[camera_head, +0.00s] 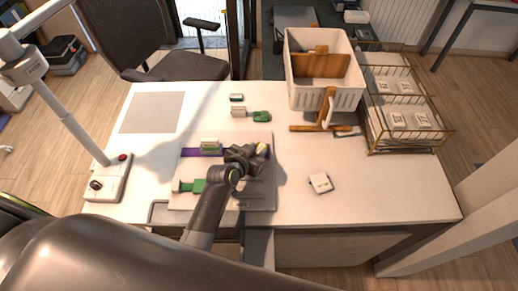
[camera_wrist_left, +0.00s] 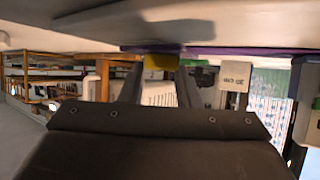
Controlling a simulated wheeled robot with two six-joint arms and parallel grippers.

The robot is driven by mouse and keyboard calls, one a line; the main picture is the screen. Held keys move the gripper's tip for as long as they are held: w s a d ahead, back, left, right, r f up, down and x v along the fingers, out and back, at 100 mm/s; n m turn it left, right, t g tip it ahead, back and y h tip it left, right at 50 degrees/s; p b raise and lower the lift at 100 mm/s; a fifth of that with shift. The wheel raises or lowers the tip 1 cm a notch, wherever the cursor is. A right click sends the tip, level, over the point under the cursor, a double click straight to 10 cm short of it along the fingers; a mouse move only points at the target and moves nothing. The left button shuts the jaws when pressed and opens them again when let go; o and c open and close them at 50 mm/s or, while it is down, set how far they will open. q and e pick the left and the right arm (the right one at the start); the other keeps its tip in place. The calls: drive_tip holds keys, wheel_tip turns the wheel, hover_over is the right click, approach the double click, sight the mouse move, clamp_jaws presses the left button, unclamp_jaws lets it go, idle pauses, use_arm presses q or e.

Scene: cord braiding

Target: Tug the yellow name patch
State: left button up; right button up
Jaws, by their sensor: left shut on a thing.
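The yellow name patch (camera_head: 262,149) is at the right end of a purple strip (camera_head: 190,152) on a pale board (camera_head: 262,198). In the left wrist view the yellow patch (camera_wrist_left: 160,62) shows between my fingers, against the board's surface. My left gripper (camera_head: 257,153) is shut on the patch, low over the board; in the left wrist view its fingers (camera_wrist_left: 158,82) stand on either side of it. The fingers hide part of the patch. My right gripper is not in view.
A green-ended spool (camera_head: 188,186) and a pale block (camera_head: 210,146) are on the board. Another green-ended spool (camera_head: 260,116) lies behind it. A white bin (camera_head: 305,92), a wire rack (camera_head: 402,142) and a small white piece (camera_head: 320,183) stand right.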

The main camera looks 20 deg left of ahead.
use_arm(q)
drive_tip(key=shift+p, duration=0.35)
idle(0.7)
drive_tip(key=shift+w+r, duration=0.25)
idle(0.4)
idle(0.3)
drive_tip(key=o, duration=1.1)
drive_tip(key=shift+w+f, duration=0.1)
drive_tip(key=shift+f, duration=0.15)
drive_tip(key=shift+o, duration=0.6)
drive_tip(key=shift+o, duration=1.1)
